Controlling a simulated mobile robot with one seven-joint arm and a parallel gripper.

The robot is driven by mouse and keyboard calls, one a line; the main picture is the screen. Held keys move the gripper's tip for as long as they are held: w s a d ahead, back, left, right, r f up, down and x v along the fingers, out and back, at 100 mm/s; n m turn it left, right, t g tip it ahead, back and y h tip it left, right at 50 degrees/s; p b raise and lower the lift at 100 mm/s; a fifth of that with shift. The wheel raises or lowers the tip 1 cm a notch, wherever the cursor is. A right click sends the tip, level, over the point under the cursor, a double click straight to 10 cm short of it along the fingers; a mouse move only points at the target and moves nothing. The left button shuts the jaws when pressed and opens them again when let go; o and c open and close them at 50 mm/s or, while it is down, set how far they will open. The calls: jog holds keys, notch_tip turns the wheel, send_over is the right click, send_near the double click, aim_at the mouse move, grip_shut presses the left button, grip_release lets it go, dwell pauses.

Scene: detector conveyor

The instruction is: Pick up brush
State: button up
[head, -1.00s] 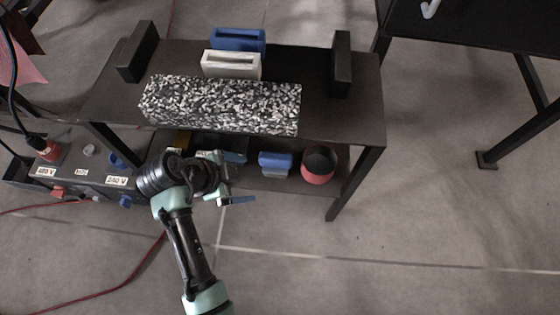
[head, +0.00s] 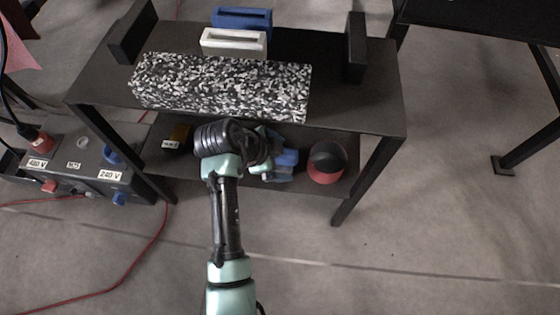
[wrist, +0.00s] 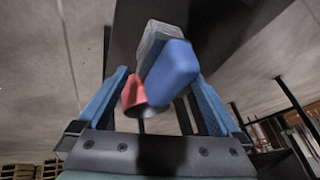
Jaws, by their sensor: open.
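A blue and grey block-like piece, which looks like the brush (head: 287,158), lies on the lower shelf of the black table. In the wrist view the brush (wrist: 172,72) shows as a blue body with a grey part above it. My gripper (head: 272,150) is at the lower shelf, partly over the brush. In the wrist view my gripper (wrist: 158,78) is open, with the brush seen between its blue fingers and nearer the right one. I cannot tell whether a finger touches it. My gripper hides part of the brush in the head view.
A red round container (head: 327,162) stands right of the brush. The upper shelf (head: 345,105) overhangs, carrying a speckled block (head: 220,88). The table leg (head: 368,180) stands at the right.

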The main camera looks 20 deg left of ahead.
grip_shut()
dwell(0.5)
jog(key=shift+r+p, duration=0.3)
jog(key=shift+p, duration=0.35)
jog(key=shift+s+a+p, duration=0.1)
jog(key=shift+s+p, duration=0.05)
jog(key=shift+p, duration=0.2)
jog(key=s+a+p, duration=0.3)
jog(key=s+a, duration=0.1)
jog(key=s, duration=0.3)
jog(key=s+a+p, duration=0.3)
jog(key=s+a, duration=0.1)
jog(key=s, duration=0.4)
jog(key=shift+s+a+f, duration=0.15)
jog(key=shift+s+a, duration=0.1)
jog(key=shift+a, duration=0.05)
